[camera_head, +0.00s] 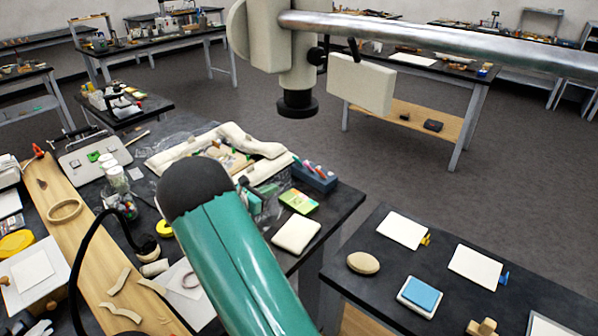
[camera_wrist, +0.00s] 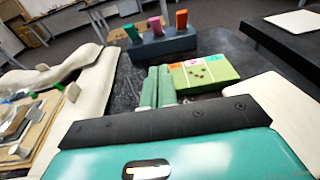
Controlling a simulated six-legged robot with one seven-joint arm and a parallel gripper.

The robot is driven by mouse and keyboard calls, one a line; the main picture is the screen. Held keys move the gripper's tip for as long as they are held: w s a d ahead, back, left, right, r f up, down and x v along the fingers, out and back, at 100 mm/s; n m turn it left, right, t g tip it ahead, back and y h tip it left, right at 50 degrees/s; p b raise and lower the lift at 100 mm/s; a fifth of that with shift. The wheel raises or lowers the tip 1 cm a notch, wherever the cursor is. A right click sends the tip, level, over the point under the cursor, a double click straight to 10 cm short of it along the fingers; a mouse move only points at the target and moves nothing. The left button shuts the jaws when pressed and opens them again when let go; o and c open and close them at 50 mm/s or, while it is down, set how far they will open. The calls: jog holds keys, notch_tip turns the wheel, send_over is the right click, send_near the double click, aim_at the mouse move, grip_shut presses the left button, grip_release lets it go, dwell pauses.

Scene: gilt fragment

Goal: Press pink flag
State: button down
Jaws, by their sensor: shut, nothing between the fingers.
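A pink flag (camera_wrist: 155,25) stands upright in the middle of a dark blue block (camera_wrist: 160,46) in the wrist view. A green flag (camera_wrist: 132,33) is to its left and an orange flag (camera_wrist: 181,19) to its right. The block also shows in the head view (camera_head: 316,181), where its flags are small and partly unclear. My gripper (camera_wrist: 158,69) is shut, its two grey-green fingers side by side and empty. In the wrist view the fingertips are below the block, apart from the pink flag. In the head view my arm partly hides the gripper.
A green box (camera_wrist: 205,73) with orange, pink and other coloured labels is right of my fingers. A cream padded frame (camera_wrist: 75,105) is at left, a cream pad (camera_head: 297,235) at right. A gap separates this table from the right table (camera_head: 450,255).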

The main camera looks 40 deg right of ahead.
jog(key=shift+d, duration=0.1)
send_near(308, 167)
jog(key=d+f, duration=0.1)
jog(key=f, duration=0.1)
jog(key=d+f, duration=0.1)
jog(key=f, duration=0.1)
jog(key=shift+w+d, duration=0.25)
jog(key=shift+d, duration=0.05)
jog(key=d+r, duration=0.2)
jog(key=d, duration=0.1)
jog(key=shift+w+d, duration=0.1)
jog(key=shift+d, duration=0.1)
jog(key=shift+d+r, duration=0.1)
